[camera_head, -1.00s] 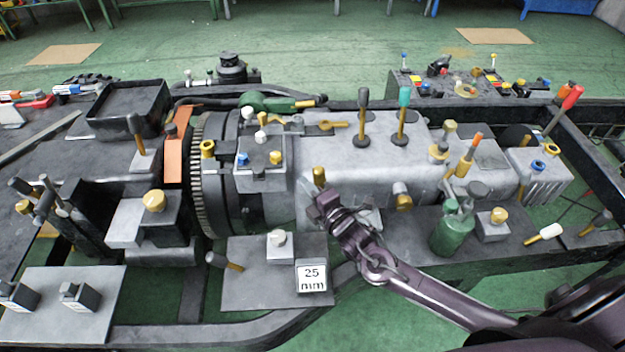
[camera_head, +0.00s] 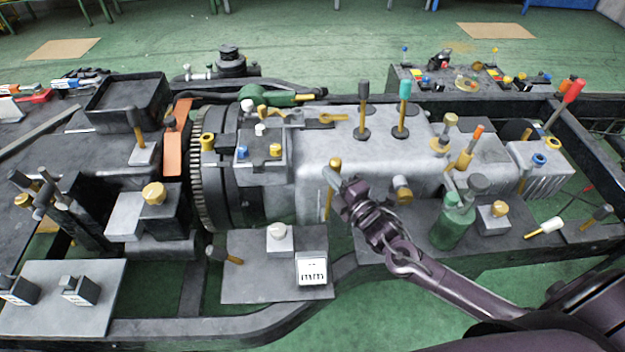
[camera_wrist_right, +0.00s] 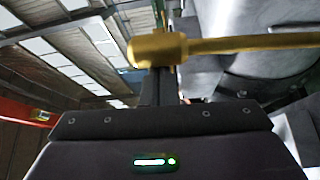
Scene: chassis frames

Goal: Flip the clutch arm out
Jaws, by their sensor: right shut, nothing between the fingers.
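The clutch arm appears to be the brass lever (camera_head: 327,203) on the near side of the grey gearbox housing (camera_head: 310,160). Its knobbed end is up and its thin shaft runs down. My right gripper (camera_head: 331,180) is shut with nothing between its fingers, its tip at the lever's upper part. In the right wrist view, a brass rod with a thick cylindrical end (camera_wrist_right: 157,48) lies across just beyond the dark fingers (camera_wrist_right: 163,85). The cylinder partly hides the fingertips, and I cannot tell whether they touch it. My left gripper is out of view.
A green bottle (camera_head: 453,222) stands on the grey ledge right of my right wrist. A grey plate (camera_head: 250,290) with a label block (camera_head: 312,270) lies in front. Tall levers (camera_head: 363,105) rise from the housing top. Green floor (camera_head: 370,315) shows in front.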

